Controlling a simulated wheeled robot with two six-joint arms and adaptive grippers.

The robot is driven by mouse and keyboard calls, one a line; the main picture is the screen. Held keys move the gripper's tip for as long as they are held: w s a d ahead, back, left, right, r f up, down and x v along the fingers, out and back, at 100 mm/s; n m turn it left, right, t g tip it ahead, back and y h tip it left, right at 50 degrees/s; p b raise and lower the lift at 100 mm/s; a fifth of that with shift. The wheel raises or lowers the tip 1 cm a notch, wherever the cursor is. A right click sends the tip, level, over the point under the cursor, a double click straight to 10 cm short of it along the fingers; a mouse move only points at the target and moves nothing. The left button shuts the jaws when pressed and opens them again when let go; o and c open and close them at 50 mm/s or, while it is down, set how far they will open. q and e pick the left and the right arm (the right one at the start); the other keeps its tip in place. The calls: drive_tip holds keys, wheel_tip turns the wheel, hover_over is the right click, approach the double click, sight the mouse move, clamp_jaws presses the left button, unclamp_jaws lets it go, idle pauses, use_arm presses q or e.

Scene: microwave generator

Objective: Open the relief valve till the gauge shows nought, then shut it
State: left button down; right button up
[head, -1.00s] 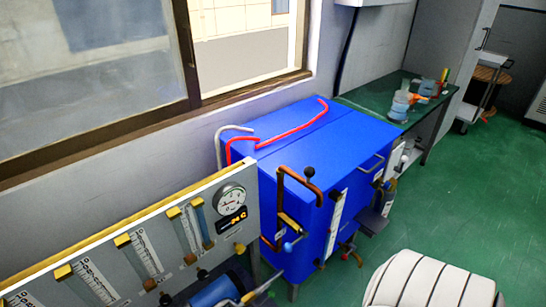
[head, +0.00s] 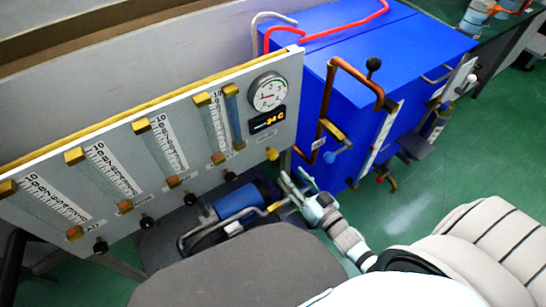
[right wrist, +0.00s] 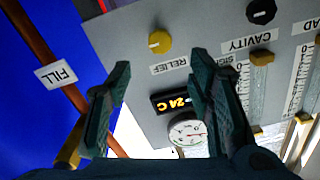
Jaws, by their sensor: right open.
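The relief valve knob (head: 272,154) is small and yellow, on the grey panel's lower right corner. In the right wrist view the knob (right wrist: 159,41) is upside down, beside the RELIEF label (right wrist: 182,62). The round white gauge (head: 268,91) is higher on the panel and also shows in the right wrist view (right wrist: 188,132); its needle is too small to read. My right gripper (head: 290,181) is open and empty, just below and right of the knob. In the wrist view its fingers (right wrist: 161,62) frame the knob without visible contact. My left gripper is not in view.
An orange temperature display (head: 268,121) sits under the gauge. Several flow tubes with dark knobs line the panel to the left. The blue cabinet (head: 350,60) with copper pipes (head: 345,68) stands right of the panel. A blue cylinder (head: 237,200) lies below the panel.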

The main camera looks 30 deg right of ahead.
sight(275, 156)
drive_tip(key=w, duration=0.3)
drive_tip(key=w+a+b, duration=0.1)
drive_tip(key=w, duration=0.2)
drive_tip(key=w+b, duration=0.1)
drive_tip(key=w, duration=0.2)
drive_tip(key=shift+w+a+f, duration=0.15)
drive_tip(key=shift+w+a, duration=0.1)
drive_tip(key=shift+w, duration=0.45)
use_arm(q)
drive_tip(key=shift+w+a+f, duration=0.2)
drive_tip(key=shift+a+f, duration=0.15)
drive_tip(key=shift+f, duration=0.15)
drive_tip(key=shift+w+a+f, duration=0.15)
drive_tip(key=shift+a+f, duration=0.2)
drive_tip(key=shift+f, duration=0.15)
